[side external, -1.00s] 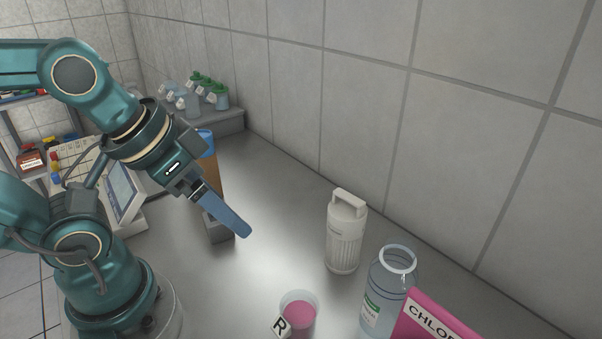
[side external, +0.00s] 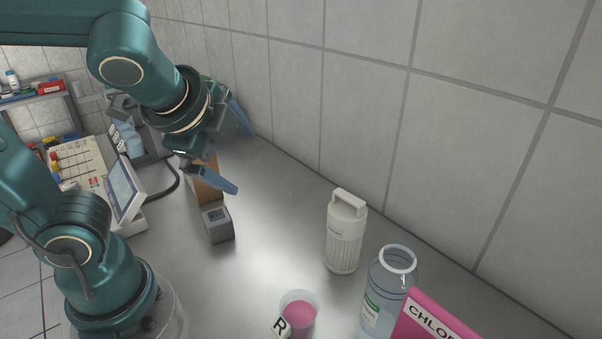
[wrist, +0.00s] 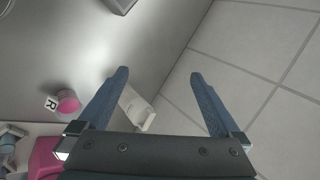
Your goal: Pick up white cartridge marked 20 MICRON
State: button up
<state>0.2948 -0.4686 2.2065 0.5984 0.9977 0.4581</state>
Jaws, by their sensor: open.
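The white cartridge (side external: 345,238) stands upright on the grey bench, with ribbed sides and a handle on top. Its marking is too small to read. In the wrist view the cartridge (wrist: 136,110) shows beside the inner edge of the left finger, partly hidden by the gripper. My gripper (side external: 243,160) is open and empty, its blue fingers spread wide. It is above the bench, up and left of the cartridge in the side view and clearly apart from it. The wrist view shows bare bench and wall between the fingertips (wrist: 160,75).
A clear glass jar (side external: 383,300) and a pink CHLOR-labelled container (side external: 432,318) stand right of the cartridge. A cup of pink liquid (side external: 299,314) with an R tag is in front. A grey-and-brown block (side external: 217,223) stands left. The tiled wall (side external: 340,90) runs behind.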

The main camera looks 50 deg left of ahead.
jog(key=w+d+m+t, duration=0.35)
jog(key=w+m, duration=0.35)
jog(key=m, duration=0.5)
jog(key=r+m+t+h, duration=0.1)
jog(key=m+t+h, duration=0.2)
jog(key=m, duration=0.9)
send_over(342, 212)
jog(key=f, duration=0.8)
jog(key=shift+s+f, duration=0.25)
jog(key=shift+f, duration=0.15)
jog(key=shift+w+f, duration=0.2)
jog(key=shift+f, duration=0.15)
jog(key=shift+x, duration=2.3)
jog(key=shift+r, duration=0.1)
grip_shut()
